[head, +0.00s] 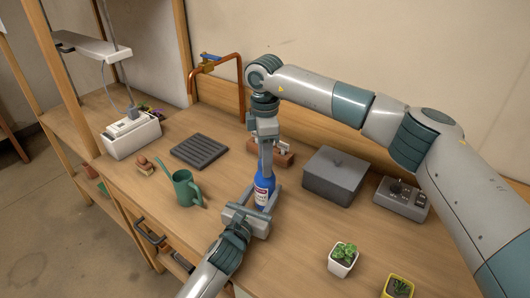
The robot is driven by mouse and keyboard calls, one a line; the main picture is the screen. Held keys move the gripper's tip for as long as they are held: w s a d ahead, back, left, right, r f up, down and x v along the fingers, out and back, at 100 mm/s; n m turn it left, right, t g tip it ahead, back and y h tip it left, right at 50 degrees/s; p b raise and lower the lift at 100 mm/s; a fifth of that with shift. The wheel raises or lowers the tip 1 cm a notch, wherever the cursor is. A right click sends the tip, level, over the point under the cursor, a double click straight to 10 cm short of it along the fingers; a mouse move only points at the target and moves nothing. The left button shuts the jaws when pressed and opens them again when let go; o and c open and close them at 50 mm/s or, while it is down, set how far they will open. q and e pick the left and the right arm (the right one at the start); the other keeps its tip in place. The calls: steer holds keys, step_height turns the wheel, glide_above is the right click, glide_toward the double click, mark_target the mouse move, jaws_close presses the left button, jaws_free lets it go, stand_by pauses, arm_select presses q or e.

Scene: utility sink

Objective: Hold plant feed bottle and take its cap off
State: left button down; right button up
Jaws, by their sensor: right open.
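The plant feed bottle (263,192) is blue with a white and red label and stands upright on the wooden bench. My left gripper (259,198) comes in from the bottom of the view, with a finger on each side of the bottle's lower part, and looks shut on it. My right gripper (265,167) points straight down over the bottle top. It is open, with its fingers around or just above the cap area. The cap is hidden by these fingers, so I cannot tell whether they touch it.
A green watering can (186,188) and a dark ribbed mat (199,151) are to the left. A grey box (334,176) and a grey control unit (402,198) are to the right. A potted succulent (343,259) stands at front right. A copper tap (238,75) rises behind.

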steer(key=shift+c, duration=0.7)
steer(key=c, duration=1)
steer(key=shift+o, duration=0.2)
